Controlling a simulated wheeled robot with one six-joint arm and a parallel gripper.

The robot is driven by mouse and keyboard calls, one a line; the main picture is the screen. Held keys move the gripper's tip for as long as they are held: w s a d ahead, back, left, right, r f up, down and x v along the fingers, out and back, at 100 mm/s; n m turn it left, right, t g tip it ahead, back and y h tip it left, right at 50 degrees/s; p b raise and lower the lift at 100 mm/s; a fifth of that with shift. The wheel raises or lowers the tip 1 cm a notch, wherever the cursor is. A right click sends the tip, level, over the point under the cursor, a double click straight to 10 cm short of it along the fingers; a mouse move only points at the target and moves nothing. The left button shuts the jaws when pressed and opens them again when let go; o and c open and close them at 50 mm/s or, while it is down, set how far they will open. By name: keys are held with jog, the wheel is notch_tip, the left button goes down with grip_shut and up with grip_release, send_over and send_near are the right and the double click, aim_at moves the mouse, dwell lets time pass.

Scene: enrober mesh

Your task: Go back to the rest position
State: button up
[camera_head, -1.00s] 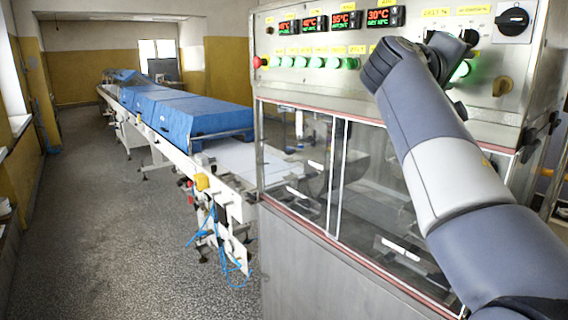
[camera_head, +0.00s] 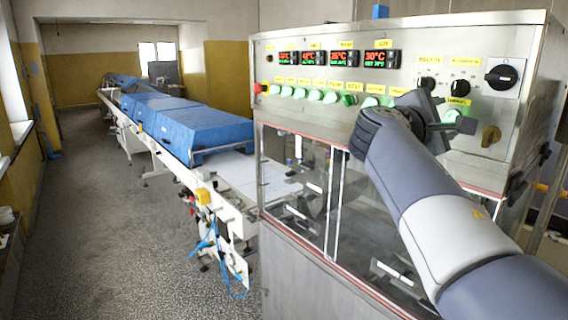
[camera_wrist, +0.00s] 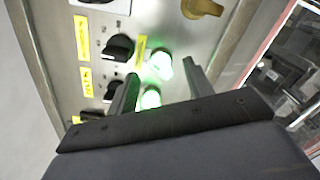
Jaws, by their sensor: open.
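My gripper (camera_head: 452,118) is in front of the right part of the control panel (camera_head: 335,78) in the head view, with my arm coming in from the lower right. In the wrist view the two dark fingers of my gripper (camera_wrist: 160,75) stand apart, with nothing held between them. Behind them on the panel are a lit green button (camera_wrist: 159,65) and black knobs (camera_wrist: 118,47). A second lit green light (camera_wrist: 150,98) shows between the fingers. I cannot tell the exact gap between the fingertips and the panel.
Below the panel, the machine has clear windows (camera_head: 295,175). A large black switch (camera_head: 502,75) and a yellowish knob (camera_head: 490,136) are on the panel's right. A conveyor with blue covers (camera_head: 195,130) runs away at left. The grey floor (camera_head: 105,220) further left is clear.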

jog(key=b+v, duration=0.2)
jog(key=v, duration=0.7)
jog(key=shift+d+f, duration=0.1)
